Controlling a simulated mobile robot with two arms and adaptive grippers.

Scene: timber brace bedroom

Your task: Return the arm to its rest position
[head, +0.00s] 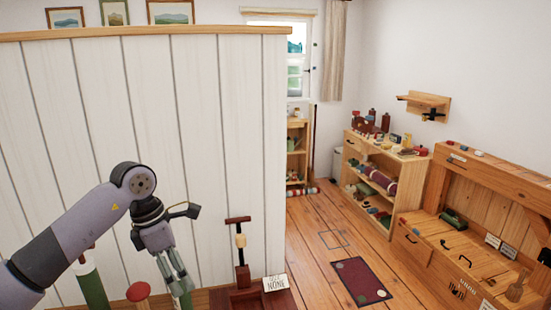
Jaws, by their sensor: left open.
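My left arm comes in from the left, bent at a dark joint, in front of the white plank partition (235,120). Its left gripper (180,284) points down, open, with nothing seen between its fingers. It hangs over a wooden surface at the bottom of the view. A green cylinder (94,290) and a red round-topped piece (138,291) stand to its left. Another green piece is partly hidden behind the fingers. My right gripper is not in view.
Right of the gripper stands a dark red T-topped post (241,255) beside a card (276,283) reading "NONE". The wooden floor (310,245) is open, with a dark red mat (361,281). A filled shelf unit (349,152) and a wooden bench (409,245) line the right wall.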

